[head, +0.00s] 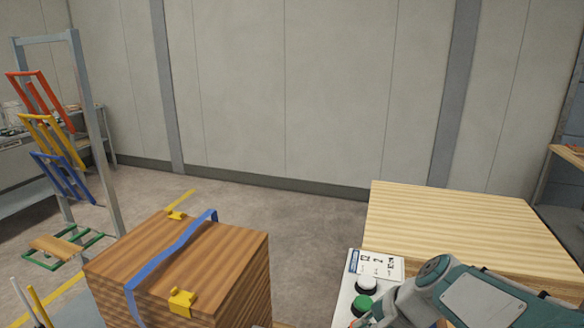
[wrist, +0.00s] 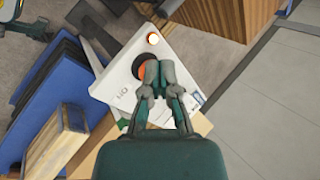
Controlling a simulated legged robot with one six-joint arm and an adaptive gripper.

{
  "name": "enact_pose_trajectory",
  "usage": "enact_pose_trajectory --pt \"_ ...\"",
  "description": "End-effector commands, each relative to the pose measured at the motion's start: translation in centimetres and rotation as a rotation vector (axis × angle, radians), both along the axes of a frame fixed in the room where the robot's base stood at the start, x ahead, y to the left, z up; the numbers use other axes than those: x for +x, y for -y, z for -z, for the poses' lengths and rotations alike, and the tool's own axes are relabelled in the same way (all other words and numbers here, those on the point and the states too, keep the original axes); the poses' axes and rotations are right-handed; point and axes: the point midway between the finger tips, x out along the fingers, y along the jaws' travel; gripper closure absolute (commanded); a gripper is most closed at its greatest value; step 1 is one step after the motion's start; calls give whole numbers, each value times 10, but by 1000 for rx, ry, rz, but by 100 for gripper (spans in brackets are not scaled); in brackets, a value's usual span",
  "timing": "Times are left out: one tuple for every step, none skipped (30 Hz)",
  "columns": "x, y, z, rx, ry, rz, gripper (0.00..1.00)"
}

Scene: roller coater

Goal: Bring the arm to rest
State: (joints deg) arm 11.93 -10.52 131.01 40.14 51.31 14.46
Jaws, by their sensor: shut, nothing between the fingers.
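My gripper (wrist: 158,72) is shut and empty in the wrist view. Its fingertips are in front of a white control panel (wrist: 122,82) and partly cover an orange-red round button (wrist: 139,66). I cannot tell whether they touch it. A smaller button (wrist: 152,38) with a white and orange-red face shows above the fingertips. In the head view, my arm (head: 470,296) reaches in from the lower right, bent low over the panel (head: 345,300). A white button (head: 368,284) and a green button (head: 364,305) show there, and my arm hides part of the panel.
A brown plank stack (head: 180,265) with a blue strap and yellow clips is left of the panel. A grey frame (head: 95,130) with coloured racks stands far left. Open floor (head: 290,230) lies between stack and wall.

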Motion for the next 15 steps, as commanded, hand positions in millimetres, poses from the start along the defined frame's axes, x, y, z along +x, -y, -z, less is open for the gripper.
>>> enact_pose_trajectory --pt "-10 -2 -5 -45 26 -49 100" --pt "-15 -3 -7 -74 38 -77 100" --pt "-23 -4 -10 -112 54 -115 100" --pt "-29 -4 -12 -141 67 -144 100" --pt "-34 -4 -13 -171 80 -171 100" --pt "-41 -3 -16 -208 96 -209 100" --pt "-46 -3 -17 -238 109 -237 100" --pt "-52 -3 -19 -267 122 -264 100" --pt "-58 -2 -21 -306 139 -300 100" --pt "-64 -1 -22 -336 150 -327 100" --pt "-68 0 -24 -365 163 -352 100" --pt "-75 1 -26 -405 179 -386 100" --pt "-80 2 -27 -435 192 -412 100" --pt "-84 3 -28 -464 204 -437 100" --pt "-90 5 -30 -504 221 -470 100"
